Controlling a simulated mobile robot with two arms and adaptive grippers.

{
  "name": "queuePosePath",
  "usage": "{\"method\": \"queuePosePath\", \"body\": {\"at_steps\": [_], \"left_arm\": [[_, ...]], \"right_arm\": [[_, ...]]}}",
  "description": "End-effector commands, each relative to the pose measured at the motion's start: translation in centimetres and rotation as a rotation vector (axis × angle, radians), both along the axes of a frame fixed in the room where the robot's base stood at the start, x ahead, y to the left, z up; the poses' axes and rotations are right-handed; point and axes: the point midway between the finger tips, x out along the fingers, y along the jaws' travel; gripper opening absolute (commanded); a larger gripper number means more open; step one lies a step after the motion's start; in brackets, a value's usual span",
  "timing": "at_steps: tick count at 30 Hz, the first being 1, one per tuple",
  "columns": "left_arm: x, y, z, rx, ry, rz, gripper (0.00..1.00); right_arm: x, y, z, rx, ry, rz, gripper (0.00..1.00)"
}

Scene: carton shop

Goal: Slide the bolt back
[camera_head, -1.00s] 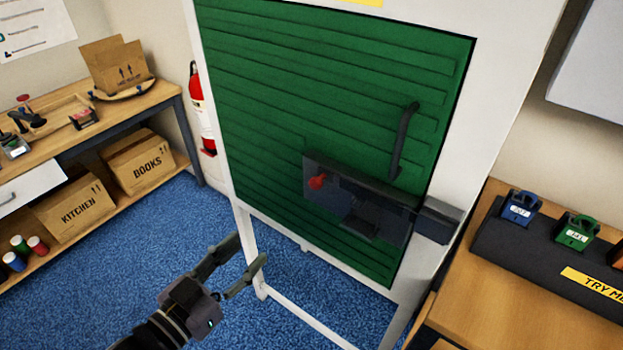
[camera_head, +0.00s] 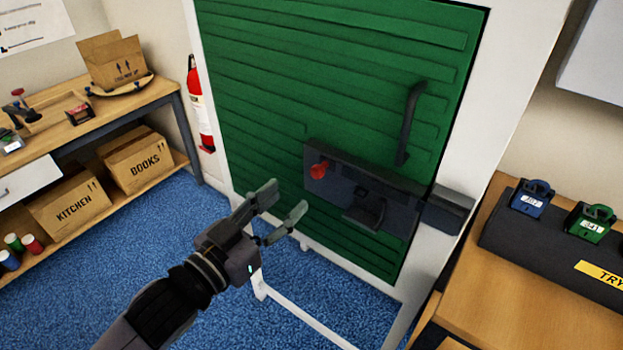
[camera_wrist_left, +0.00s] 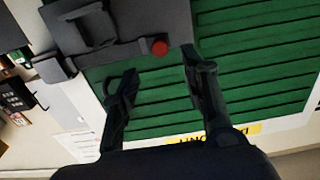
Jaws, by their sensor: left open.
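The bolt is a dark grey assembly (camera_head: 345,180) on the green ribbed door (camera_head: 330,80), with a red knob (camera_head: 318,170) at its left end. At its right, a dark keeper block (camera_head: 447,209) sits on the white frame. My left gripper (camera_head: 291,197) is open and empty, below and left of the red knob, apart from it. In the left wrist view the open fingers (camera_wrist_left: 160,82) point towards the plate, and the red knob (camera_wrist_left: 159,47) shows just beyond and between them. My right gripper is not in view.
A dark vertical handle (camera_head: 409,124) is above the bolt. A wooden table (camera_head: 520,290) at right holds a dark stand with blue (camera_head: 532,199) and green padlocks (camera_head: 590,222). A bench with cartons (camera_head: 135,160) and a fire extinguisher (camera_head: 199,105) are at left.

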Motion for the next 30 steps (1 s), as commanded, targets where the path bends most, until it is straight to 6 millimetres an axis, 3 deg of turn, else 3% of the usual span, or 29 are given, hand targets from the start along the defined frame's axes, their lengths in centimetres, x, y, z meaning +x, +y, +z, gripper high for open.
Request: {"method": "queuePosePath", "body": {"at_steps": [6, 12, 25, 30], "left_arm": [[3.9, -2.8, 0.4, -0.003, -0.002, 0.001, 0.41], [6.1, -4.4, 0.3, -0.002, -0.001, 0.000, 0.41], [7.0, -5.1, 0.1, -0.001, -0.001, 0.000, 0.41], [7.0, -5.0, 0.1, -0.001, -0.001, 0.000, 0.31]], "right_arm": [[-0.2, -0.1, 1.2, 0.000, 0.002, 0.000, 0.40], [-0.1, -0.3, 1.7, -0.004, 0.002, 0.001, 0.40], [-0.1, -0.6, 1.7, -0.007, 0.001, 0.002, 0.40], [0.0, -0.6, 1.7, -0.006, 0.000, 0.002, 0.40]]}}
